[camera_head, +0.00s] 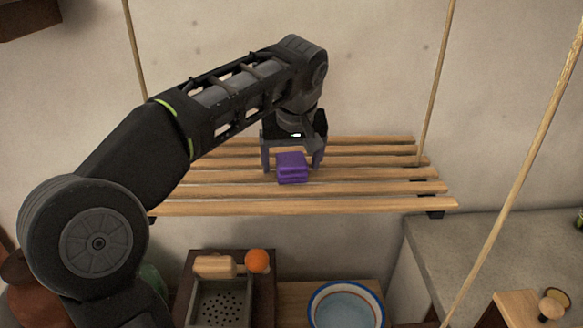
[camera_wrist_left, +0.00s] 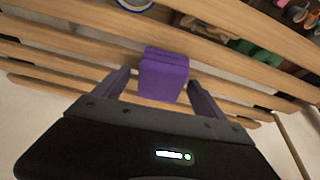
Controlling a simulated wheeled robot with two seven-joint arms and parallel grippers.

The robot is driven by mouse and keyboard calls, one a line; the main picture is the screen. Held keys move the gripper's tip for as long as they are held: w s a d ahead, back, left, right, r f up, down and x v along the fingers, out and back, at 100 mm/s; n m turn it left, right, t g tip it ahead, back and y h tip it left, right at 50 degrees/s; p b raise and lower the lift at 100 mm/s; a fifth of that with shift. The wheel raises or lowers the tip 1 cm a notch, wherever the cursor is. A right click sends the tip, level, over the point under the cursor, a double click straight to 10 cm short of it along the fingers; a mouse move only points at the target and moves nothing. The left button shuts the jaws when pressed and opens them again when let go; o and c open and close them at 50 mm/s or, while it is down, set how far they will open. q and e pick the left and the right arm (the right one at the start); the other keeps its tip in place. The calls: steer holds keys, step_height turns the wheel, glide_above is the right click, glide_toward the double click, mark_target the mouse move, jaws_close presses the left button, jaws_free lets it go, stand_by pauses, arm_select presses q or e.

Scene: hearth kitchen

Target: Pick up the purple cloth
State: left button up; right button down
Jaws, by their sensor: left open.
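The purple cloth (camera_head: 291,168) is a small folded stack lying on the slatted wooden shelf (camera_head: 375,188). In the left wrist view the cloth (camera_wrist_left: 162,76) sits just ahead of the gripper, between the lines of the two fingers. My left gripper (camera_head: 292,160) is open, with one finger on each side of the cloth and a visible gap at each side. In the left wrist view the fingers of the left gripper (camera_wrist_left: 158,88) show apart and hold nothing. My right gripper is in neither view.
A grey counter (camera_head: 480,245) is at the right. The shelf's right part is bare.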

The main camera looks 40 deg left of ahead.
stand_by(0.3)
arm_select(q)
steer(key=c, duration=1.4)
steer(key=shift+r, duration=0.2)
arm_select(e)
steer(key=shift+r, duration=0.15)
